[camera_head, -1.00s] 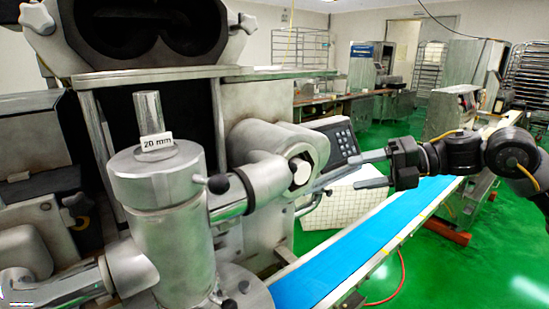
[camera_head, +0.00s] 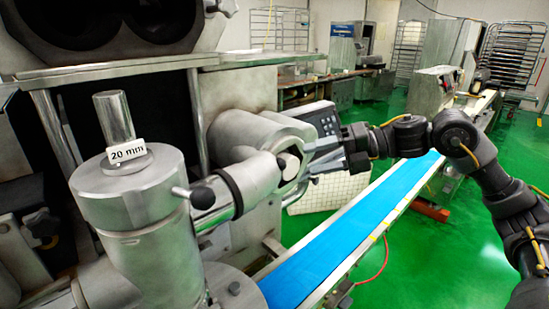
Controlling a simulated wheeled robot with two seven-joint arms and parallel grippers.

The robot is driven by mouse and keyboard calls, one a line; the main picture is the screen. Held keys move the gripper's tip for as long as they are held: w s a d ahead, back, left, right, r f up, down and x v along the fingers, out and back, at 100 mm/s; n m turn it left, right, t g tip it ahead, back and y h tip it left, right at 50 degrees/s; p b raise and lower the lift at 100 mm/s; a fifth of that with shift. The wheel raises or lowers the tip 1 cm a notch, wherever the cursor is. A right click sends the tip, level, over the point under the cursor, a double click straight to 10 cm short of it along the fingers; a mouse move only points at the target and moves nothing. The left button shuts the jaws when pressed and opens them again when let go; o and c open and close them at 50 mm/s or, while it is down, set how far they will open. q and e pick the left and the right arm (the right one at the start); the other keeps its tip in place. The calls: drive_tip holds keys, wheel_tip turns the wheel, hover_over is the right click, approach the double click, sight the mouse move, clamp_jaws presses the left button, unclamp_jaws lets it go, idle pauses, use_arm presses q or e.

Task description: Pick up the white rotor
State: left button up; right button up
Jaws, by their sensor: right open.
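A white round piece (camera_head: 288,166), which looks like the white rotor, sits in the open end of the metal pipe housing on the machine. Only its pale end face shows. My right gripper (camera_head: 314,160) reaches in from the right, just to the right of the white piece. Its grey fingers point left toward it and are open, with nothing seen between them. Whether a fingertip touches the housing cannot be told. My left gripper is not in view.
The steel machine with a cylinder labelled "20 mm" (camera_head: 127,152) fills the left. A control keypad (camera_head: 326,122) stands just behind my right gripper. A blue conveyor belt (camera_head: 340,239) runs below it. Open green floor (camera_head: 440,255) lies at right.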

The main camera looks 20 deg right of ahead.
sight(297, 163)
drive_tip(key=shift+a, duration=0.1)
drive_tip(key=p+x, duration=0.2)
drive_tip(key=x, duration=0.2)
drive_tip(key=shift+w+a+p, duration=0.1)
drive_tip(key=shift+a+p, duration=0.25)
drive_tip(key=shift+w+a+f, duration=0.1)
drive_tip(key=shift+a, duration=0.05)
drive_tip(key=shift+c, duration=0.6)
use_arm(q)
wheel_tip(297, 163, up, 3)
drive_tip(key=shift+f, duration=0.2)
use_arm(e)
drive_tip(key=c, duration=0.7)
